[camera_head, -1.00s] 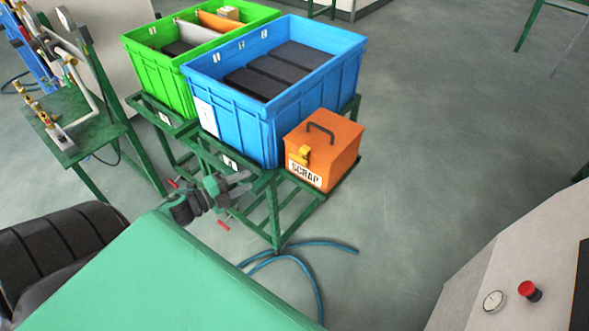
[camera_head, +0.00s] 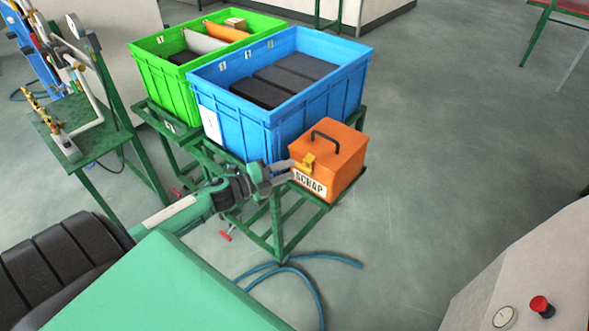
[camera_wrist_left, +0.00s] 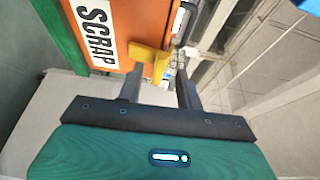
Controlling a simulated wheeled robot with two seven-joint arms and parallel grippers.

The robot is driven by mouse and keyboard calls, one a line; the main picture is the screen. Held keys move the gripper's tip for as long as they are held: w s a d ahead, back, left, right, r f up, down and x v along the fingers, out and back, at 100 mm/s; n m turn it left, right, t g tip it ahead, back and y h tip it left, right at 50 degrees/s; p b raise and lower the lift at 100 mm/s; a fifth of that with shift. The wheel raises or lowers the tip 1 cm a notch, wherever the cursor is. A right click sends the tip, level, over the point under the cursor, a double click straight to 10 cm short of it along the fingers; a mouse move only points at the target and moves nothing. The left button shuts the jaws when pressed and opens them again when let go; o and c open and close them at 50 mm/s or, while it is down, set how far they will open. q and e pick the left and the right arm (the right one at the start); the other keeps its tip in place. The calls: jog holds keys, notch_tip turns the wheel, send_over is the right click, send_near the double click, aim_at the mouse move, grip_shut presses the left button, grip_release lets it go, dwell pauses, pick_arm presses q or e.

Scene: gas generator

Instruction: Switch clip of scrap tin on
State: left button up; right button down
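The orange scrap tin (camera_head: 340,165) with a black lid handle and a white SCRAP label sits on the green stand at the right of the blue crate. Its yellow clip (camera_head: 307,162) is on the label side near the top. My left gripper (camera_head: 286,172) is at that side, its fingers pointing at the clip. In the left wrist view the fingers (camera_wrist_left: 160,78) are apart, with the yellow clip (camera_wrist_left: 148,57) just ahead of and partly between the tips. I cannot tell whether they touch it. The tin (camera_wrist_left: 140,25) fills the upper left there. My right gripper is not in view.
A blue crate (camera_head: 283,127) with dark blocks stands behind the left gripper, with a green crate (camera_head: 157,80) beside it. The green stand (camera_head: 277,235) carries the tin. A blue hose (camera_head: 325,258) lies on the floor.

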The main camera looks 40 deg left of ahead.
aim_at(307, 168)
pick_arm(q)
jog(key=x, duration=0.3)
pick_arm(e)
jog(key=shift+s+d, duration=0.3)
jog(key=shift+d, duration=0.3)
